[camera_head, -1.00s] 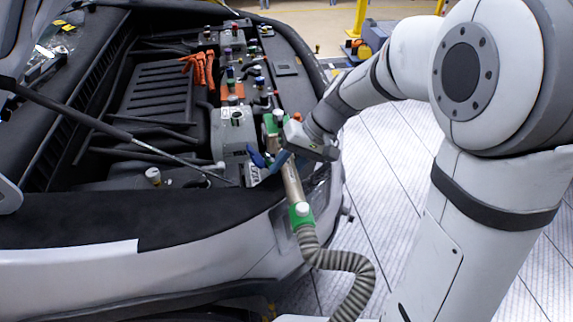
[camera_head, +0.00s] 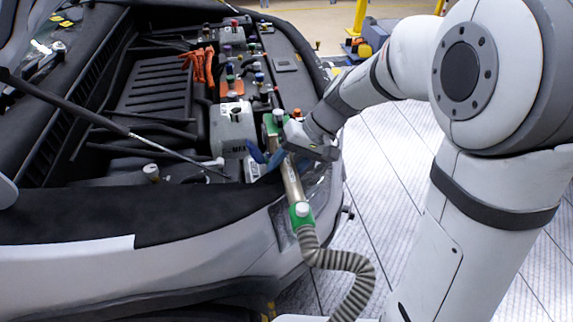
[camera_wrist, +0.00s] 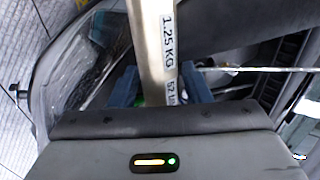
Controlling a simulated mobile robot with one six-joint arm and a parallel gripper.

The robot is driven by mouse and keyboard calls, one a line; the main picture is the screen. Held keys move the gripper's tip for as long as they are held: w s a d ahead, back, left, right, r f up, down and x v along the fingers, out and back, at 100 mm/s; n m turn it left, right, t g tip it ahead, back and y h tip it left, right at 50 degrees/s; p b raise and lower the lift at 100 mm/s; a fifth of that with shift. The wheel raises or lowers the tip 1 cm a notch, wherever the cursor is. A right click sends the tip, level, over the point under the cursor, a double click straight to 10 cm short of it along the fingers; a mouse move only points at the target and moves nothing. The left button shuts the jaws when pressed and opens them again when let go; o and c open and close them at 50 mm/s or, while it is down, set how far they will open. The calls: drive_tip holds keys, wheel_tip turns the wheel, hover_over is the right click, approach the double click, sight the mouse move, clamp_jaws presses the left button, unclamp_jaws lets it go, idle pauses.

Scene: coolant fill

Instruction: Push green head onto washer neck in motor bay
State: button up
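My gripper (camera_head: 287,160) is shut around a beige tube (camera_head: 292,182) at the bay's front right corner. The tube's upper end carries a green head (camera_head: 269,128), partly hidden by other parts. A green collar (camera_head: 301,216) with a white knob sits at its lower end, joined to a ribbed grey hose. In the wrist view the tube (camera_wrist: 153,45) runs between my blue fingers (camera_wrist: 160,85), with "1.25 KG" printed on it. A blue flap-like part (camera_head: 257,152) shows left of the gripper. I cannot make out the washer neck or whether the head touches it.
The grey hose (camera_head: 345,262) hangs and curls in front of the bumper. The motor bay holds several coloured caps, orange cables (camera_head: 198,66) and a dark prop rod (camera_head: 75,110). Light floor (camera_head: 385,180) is open on the right.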

drive_tip(key=shift+o, duration=0.9)
drive_tip(key=v, duration=0.8)
drive_tip(key=s+d+f+m+t+h, duration=0.2)
drive_tip(key=s+d+h, duration=0.4)
drive_tip(key=s+d, duration=0.8)
drive_tip(key=shift+d+f+m+t+h, duration=0.25)
drive_tip(key=shift+d+m+t, duration=0.3)
drive_tip(key=shift+t, duration=0.65)
drive_tip(key=shift+a+r, duration=0.1)
drive_tip(key=shift+a, duration=0.05)
